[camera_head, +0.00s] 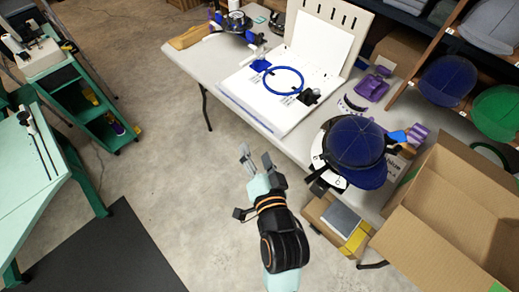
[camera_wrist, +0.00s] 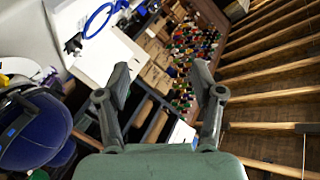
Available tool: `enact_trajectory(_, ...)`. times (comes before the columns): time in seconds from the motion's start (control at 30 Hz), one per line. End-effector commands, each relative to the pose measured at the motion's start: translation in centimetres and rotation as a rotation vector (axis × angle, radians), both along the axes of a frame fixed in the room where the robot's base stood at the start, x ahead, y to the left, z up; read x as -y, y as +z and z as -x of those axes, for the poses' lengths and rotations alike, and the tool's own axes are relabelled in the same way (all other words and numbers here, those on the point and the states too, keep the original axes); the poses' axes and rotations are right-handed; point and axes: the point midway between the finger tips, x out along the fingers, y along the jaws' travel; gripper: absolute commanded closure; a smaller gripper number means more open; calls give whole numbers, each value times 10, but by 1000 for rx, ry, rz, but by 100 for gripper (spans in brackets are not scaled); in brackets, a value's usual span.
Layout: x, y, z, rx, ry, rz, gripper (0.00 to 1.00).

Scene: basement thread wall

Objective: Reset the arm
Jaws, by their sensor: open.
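My gripper (camera_head: 257,160) is in the middle of the head view, in the air over the floor beside the front edge of the table. Its two grey fingers are spread apart with nothing between them. In the wrist view my gripper (camera_wrist: 162,85) also shows open and empty. The camera there looks past the fingers toward shelves of thread spools and wooden beams, and the view is tilted.
The grey table (camera_head: 203,65) holds a blue hoop (camera_head: 283,69) on a white board and a dark blue cap (camera_head: 355,143) on a stand. An open cardboard box (camera_head: 430,230) stands at right. A green cart (camera_head: 85,105) is at left. The concrete floor (camera_head: 165,165) between is clear.

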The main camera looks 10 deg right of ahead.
Motion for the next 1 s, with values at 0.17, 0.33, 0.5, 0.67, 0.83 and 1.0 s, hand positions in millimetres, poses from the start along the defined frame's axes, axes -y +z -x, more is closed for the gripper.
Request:
enact_trajectory(0.17,0,0,0,0,0,-2,33)
enact_trajectory(0.33,-7,12,4,-12,21,67,33)
enact_trajectory(0.5,-34,64,37,-114,112,493,33)
enact_trajectory(0.67,-36,121,73,-219,159,784,33)
enact_trajectory(0.83,-35,185,72,-221,156,778,33)
enact_trajectory(1.0,-34,266,72,-221,155,777,33)
